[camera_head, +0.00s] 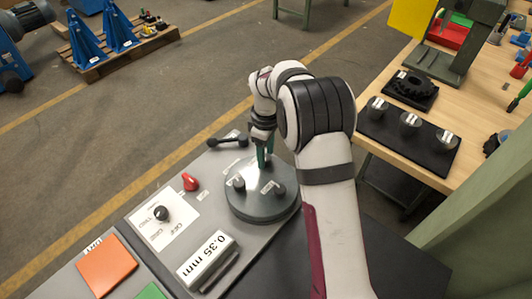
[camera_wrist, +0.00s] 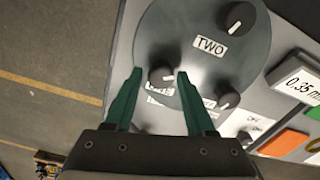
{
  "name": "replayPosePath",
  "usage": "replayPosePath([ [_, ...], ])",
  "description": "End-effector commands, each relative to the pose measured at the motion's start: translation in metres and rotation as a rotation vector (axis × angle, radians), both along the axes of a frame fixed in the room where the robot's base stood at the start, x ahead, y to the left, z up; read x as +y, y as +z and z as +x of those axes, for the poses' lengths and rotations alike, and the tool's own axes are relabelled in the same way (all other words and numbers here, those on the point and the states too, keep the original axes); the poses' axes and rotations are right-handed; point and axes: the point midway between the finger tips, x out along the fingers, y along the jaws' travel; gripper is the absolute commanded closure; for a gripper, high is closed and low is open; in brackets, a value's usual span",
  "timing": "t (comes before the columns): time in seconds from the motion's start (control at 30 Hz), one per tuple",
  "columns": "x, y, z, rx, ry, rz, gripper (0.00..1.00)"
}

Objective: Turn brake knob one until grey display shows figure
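A round dark grey disc (camera_head: 262,207) on the grey console carries black knobs. In the wrist view, one knob (camera_wrist: 237,17) is beside a label reading TWO. Another knob (camera_wrist: 161,77) is between my fingertips, its labels partly hidden and unreadable. A third knob (camera_wrist: 228,101) is at the lower right of the disc beside a small unclear label. I cannot tell which is knob one. My gripper (camera_wrist: 160,72) has green fingers apart, one either side of the middle knob, with small gaps visible. In the head view my gripper (camera_head: 263,158) is over the disc's far edge. The grey display (camera_head: 208,262) reads 0.35 mm.
A white panel with a black selector knob (camera_head: 161,213) and a red knob (camera_head: 190,181) are left of the disc. A black handle (camera_head: 227,141) lies behind. Orange (camera_head: 105,265) and green (camera_head: 150,292) squares are at front left. A wooden bench (camera_head: 470,100) is at right.

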Motion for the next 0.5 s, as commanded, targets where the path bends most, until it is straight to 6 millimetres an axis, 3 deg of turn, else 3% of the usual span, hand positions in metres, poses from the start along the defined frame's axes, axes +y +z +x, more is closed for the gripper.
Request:
replayPosePath([
  [0.07,0.0,0.0,0.0,0.001,0.0,0.0,0.29],
  [0.37,0.0,0.001,-0.001,0.003,-0.001,-0.001,0.29],
  [0.5,0.0,0.023,0.0,-0.002,-0.001,-0.001,0.29],
])
